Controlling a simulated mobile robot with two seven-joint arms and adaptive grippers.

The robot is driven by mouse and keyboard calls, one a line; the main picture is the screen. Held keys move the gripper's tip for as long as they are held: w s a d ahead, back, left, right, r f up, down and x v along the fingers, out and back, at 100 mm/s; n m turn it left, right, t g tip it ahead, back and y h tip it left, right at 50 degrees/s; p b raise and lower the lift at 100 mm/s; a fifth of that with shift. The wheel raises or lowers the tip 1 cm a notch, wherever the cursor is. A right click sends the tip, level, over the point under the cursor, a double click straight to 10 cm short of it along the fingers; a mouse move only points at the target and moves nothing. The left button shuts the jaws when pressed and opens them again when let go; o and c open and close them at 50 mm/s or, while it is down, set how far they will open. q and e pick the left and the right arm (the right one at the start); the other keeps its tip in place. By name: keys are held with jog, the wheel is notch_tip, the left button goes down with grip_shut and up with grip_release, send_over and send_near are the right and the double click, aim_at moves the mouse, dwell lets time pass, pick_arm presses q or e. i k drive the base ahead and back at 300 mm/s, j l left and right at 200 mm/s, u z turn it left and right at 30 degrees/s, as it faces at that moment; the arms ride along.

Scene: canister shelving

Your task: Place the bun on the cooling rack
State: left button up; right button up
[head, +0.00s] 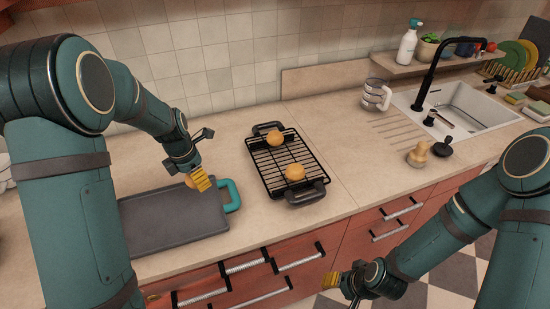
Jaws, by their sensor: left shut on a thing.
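The black cooling rack (266,160) stands on the counter at the middle, with dark handles at its two ends. One bun (276,140) sits on its far part and another bun (295,172) sits near its front end. My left gripper (198,181) is above the grey tray, left of the rack and apart from it. It is shut on a bun (189,181), which is mostly hidden behind the yellow fingers. My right gripper (342,287) is low at the bottom, in front of the drawers. I cannot tell whether it is open.
The dark grey tray (165,218) with a teal handle lies left of the rack and looks empty where visible. Counter right of the rack is clear.

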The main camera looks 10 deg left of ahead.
aim_at(284, 158)
jog(key=i+l, duration=0.5)
jog(key=l, duration=0.2)
jog(key=i+l, duration=0.2)
jog(key=l, duration=0.15)
